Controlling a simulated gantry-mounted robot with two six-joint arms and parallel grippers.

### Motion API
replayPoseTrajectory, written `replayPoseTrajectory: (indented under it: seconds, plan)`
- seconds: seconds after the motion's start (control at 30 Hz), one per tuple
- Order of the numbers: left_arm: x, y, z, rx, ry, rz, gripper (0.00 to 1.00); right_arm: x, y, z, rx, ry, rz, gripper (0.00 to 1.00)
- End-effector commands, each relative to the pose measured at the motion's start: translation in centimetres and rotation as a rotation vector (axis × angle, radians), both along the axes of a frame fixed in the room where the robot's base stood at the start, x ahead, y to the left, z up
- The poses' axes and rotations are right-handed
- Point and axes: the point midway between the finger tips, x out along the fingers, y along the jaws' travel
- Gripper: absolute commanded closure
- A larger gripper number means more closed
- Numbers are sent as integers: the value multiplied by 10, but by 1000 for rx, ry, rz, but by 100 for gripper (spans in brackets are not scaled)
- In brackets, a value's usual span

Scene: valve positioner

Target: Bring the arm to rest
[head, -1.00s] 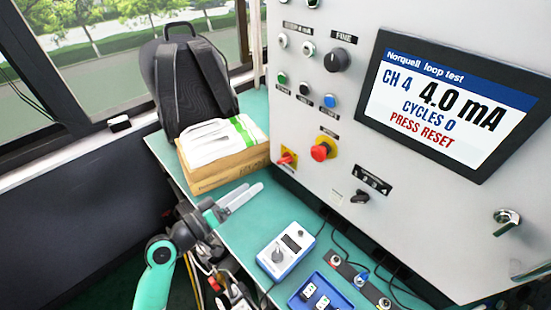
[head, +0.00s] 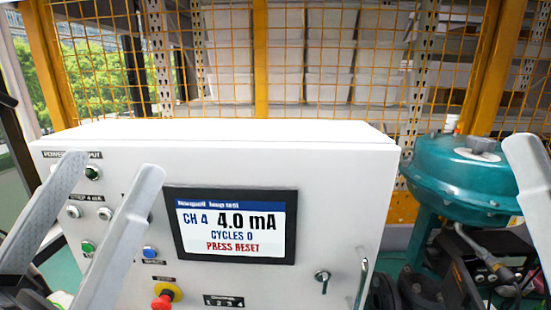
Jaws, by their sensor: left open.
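My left gripper (head: 117,163) is in the left of the head view, close to the camera. Its two long pale grey fingers point up and are spread well apart, with nothing between them. They overlap the left part of the white control cabinet (head: 330,190) in the picture; I see no contact. A single pale finger at the right edge appears to be part of my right gripper (head: 530,175); the rest of it is out of frame.
A red emergency knob (head: 162,301) and a blue button (head: 150,253) sit nearby. A teal valve actuator (head: 460,175) stands at right. A yellow mesh fence (head: 300,50) runs behind.

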Motion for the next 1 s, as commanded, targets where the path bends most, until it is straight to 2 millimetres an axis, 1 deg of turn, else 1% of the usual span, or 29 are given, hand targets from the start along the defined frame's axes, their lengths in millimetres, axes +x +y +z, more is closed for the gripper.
replayPoseTrajectory:
  seconds: [0.03, 0.07, 0.1, 0.17, 0.2, 0.27, 0.3, 0.37, 0.4, 0.47, 0.5, 0.57, 0.6, 0.67, 0.7, 0.77, 0.8, 0.9, 1.0]
  plan:
    - [-19, 10, 27, -10, -74, 80, 5, 0, 0, 2, 0, 0, 0, 50]
    - [-26, 24, 32, -19, -96, 154, 5, 0, 0, 0, 0, 0, 0, 50]
    - [-27, 41, 29, -30, -93, 247, 5, 0, 0, 0, 0, 0, 0, 50]
    - [-24, 42, 67, -30, -82, 253, 5, 1, 0, 39, 0, 4, 0, 50]
    - [-23, 42, 82, -30, -81, 250, 5, 0, 0, 55, 0, 1, 0, 50]
    - [-23, 42, 103, -29, -80, 250, 5, 0, 0, 78, 0, -2, 0, 50]
    - [-23, 42, 118, -29, -79, 249, 5, 0, 0, 93, 0, -1, 0, 50]
    - [-23, 42, 142, -28, -78, 249, 5, 0, 0, 117, 0, -1, 0, 50]
    - [-22, 42, 160, -28, -78, 249, 5, 0, 0, 135, 0, -1, 0, 50]
    - [-22, 42, 188, -28, -78, 249, 5, 0, 0, 163, 0, 0, 0, 50]
    - [-22, 42, 208, -28, -77, 249, 5, 0, 0, 182, 0, 0, 0, 50]
    - [-22, 42, 237, -28, -77, 249, 5, 0, 0, 212, 0, 0, 0, 50]
    - [-22, 42, 257, -28, -77, 249, 5, 0, 0, 231, 0, 0, 0, 50]
    - [-22, 42, 285, -28, -77, 249, 5, 0, 0, 260, 0, 0, 0, 50]
    - [-22, 42, 304, -28, -77, 249, 5, 0, 0, 279, 0, 0, 0, 50]
    - [-22, 42, 332, -28, -76, 249, 5, 0, 0, 308, 0, 0, 0, 50]
    - [-22, 42, 350, -28, -76, 249, 5, 0, 0, 325, 0, 0, 0, 50]
    - [-22, 42, 384, -28, -76, 249, 5, 0, 0, 359, 0, 0, 0, 50]
    - [-22, 42, 403, -27, -75, 249, 5, 0, 0, 378, 0, 0, 0, 50]
